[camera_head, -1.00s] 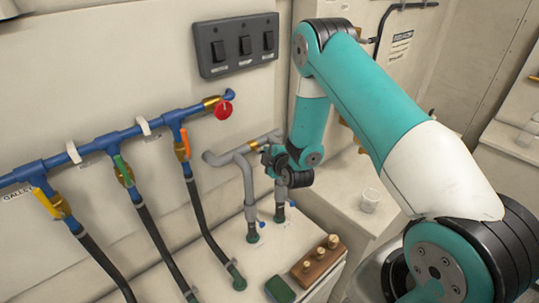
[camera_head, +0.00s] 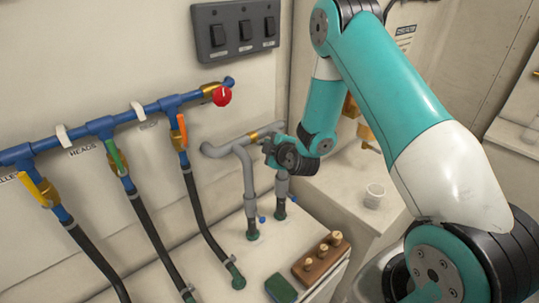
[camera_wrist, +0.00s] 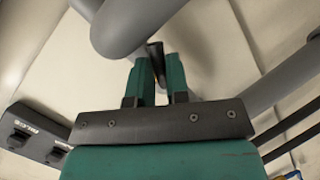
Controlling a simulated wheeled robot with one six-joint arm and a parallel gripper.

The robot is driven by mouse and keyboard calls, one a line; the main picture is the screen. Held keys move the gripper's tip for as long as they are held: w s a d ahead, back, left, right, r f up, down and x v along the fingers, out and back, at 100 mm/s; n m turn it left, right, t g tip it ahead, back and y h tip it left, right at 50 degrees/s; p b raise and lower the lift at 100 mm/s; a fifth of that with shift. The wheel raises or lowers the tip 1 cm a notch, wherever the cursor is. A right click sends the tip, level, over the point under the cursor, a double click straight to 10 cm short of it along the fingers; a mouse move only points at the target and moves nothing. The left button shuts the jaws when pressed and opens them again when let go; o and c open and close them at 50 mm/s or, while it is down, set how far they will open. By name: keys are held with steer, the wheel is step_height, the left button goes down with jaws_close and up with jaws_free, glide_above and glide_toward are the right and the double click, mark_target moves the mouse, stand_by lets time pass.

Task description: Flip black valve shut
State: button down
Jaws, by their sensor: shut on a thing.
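The black valve handle (camera_wrist: 156,56) shows in the wrist view as a short dark lever beside a thick grey pipe. My gripper (camera_wrist: 161,62) has its two green fingers on either side of the lever, shut on it. In the head view my gripper (camera_head: 270,150) is at the right end of the grey pipe run (camera_head: 226,149), close to a brass fitting (camera_head: 254,135). There the wrist hides the black handle, and its exact angle cannot be told.
A blue pipe (camera_head: 85,133) with yellow, green, orange and red handles runs along the left wall. A switch panel (camera_head: 237,30) is above. A wooden block with brass pegs (camera_head: 318,262), a green pad (camera_head: 281,289) and a white cup (camera_head: 373,196) are below and right.

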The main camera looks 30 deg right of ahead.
steer(key=shift+s+a+f+m+g+y+b, duration=0.1)
steer(key=shift+a+f+m+g+y+b, duration=0.2)
steer(key=shift+m+y+b, duration=1.8)
steer(key=shift+s+a+f+m+g+h+b, duration=0.15)
steer(key=shift+a+f+m+h+b, duration=0.25)
steer(key=shift+b, duration=3.65)
steer(key=shift+s+a+f+m+g+y+b, duration=0.2)
steer(key=shift+m+y+b, duration=1)
steer(key=shift+b, duration=1.85)
steer(key=shift+w, duration=0.15)
steer(key=c, duration=1.1)
jaws_free()
steer(key=shift+r, duration=0.1)
